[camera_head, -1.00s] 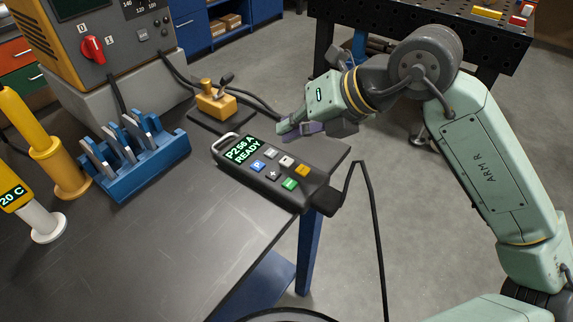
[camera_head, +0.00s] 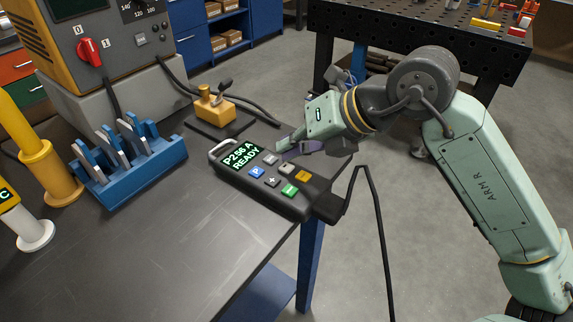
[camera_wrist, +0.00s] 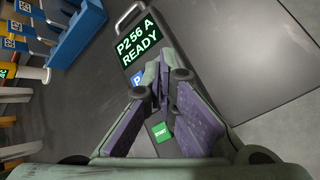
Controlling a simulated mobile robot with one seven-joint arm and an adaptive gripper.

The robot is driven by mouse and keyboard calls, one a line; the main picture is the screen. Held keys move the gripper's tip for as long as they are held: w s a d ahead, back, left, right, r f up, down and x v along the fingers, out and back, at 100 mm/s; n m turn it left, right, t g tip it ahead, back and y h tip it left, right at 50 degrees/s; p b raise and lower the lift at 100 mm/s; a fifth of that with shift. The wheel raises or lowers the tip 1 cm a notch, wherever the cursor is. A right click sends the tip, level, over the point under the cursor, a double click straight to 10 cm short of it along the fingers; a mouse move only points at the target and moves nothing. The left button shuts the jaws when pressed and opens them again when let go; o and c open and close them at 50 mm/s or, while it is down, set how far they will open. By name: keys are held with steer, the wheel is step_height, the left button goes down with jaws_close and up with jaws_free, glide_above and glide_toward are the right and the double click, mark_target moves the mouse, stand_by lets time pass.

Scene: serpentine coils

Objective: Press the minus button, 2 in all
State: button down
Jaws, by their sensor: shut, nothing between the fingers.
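A dark handheld control pendant (camera_head: 227,170) lies on the bench near its right edge. Its green display (camera_head: 243,157) reads "P2 56 A READY", and also shows in the wrist view (camera_wrist: 138,42). Below the display are a blue P button (camera_head: 256,172), a plus button (camera_head: 272,182) and a green START button (camera_head: 289,190). Beside them are a grey button (camera_head: 271,160), a pale button that looks like the minus (camera_head: 287,168), and an orange button (camera_head: 302,177). My gripper (camera_head: 284,149) is shut and empty, just above the far button row. Contact cannot be told. In the wrist view, my fingers (camera_wrist: 160,78) hide several buttons.
A blue rack (camera_head: 135,170) stands left of the pendant. A yellow clamp block (camera_head: 214,110) with a cable sits behind it. A grey machine (camera_head: 105,50) with a red knob stands at the back left. The front bench top (camera_head: 150,260) is clear. A cable hangs off the right edge.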

mark_target(290, 165)
steer(key=shift+f, duration=0.2)
stand_by(0.6)
steer(key=shift+f+b, duration=0.25)
steer(key=shift+b, duration=0.55)
steer(key=shift+f+b, duration=0.35)
steer(key=shift+b, duration=0.15)
stand_by(0.3)
steer(key=shift+r, duration=0.8)
steer(key=shift+p, duration=0.3)
steer(key=shift+r+p, duration=1.2)
steer(key=shift+r, duration=1.35)
